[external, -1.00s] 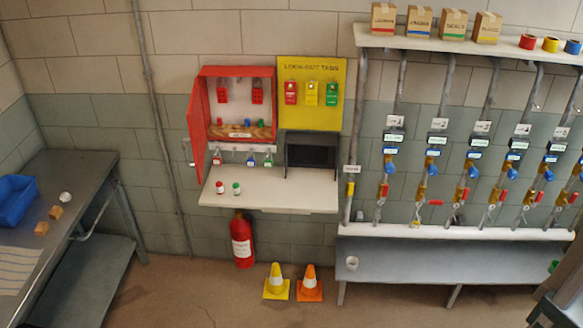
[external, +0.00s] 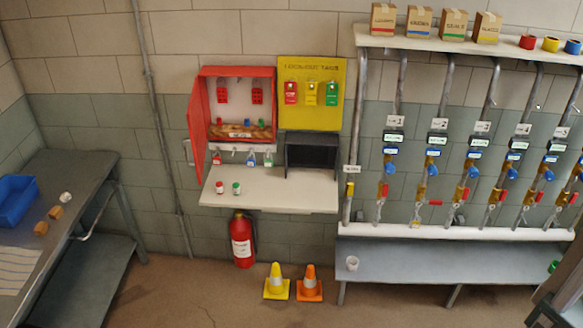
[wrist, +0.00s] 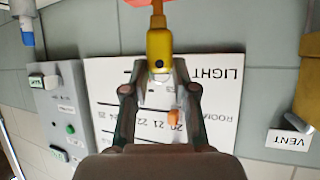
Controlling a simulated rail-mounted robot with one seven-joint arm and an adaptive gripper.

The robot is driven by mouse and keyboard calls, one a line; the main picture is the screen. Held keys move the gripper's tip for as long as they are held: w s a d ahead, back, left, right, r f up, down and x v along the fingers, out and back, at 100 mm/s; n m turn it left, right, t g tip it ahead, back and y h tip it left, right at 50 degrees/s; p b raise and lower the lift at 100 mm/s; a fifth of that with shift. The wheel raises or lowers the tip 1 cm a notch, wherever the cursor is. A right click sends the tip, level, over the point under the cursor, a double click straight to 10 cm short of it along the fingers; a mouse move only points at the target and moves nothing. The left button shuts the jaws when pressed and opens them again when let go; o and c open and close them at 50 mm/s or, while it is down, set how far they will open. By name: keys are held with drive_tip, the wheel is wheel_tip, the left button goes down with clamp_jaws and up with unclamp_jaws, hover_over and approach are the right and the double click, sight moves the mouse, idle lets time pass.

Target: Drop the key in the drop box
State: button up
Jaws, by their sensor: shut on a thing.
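In the wrist view my gripper (wrist: 159,72) is shut on a yellow-headed piece with a small dark hole, which I take to be the key (wrist: 159,48). A brown stem runs from it to the top of the view, where a red-orange thing is cut off by the edge. The fingers stand on either side of the yellow head, and their exact contact is hard to see. My arm and gripper do not show in the external view. I cannot identify the drop box for sure in either view.
The external view shows an open red cabinet (external: 242,95), a white shelf (external: 265,198), a grey bench (external: 400,262), and cones (external: 310,283).

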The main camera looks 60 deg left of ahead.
drive_tip(key=o, duration=0.9)
drive_tip(key=shift+s, duration=0.1)
drive_tip(key=v, duration=1.2)
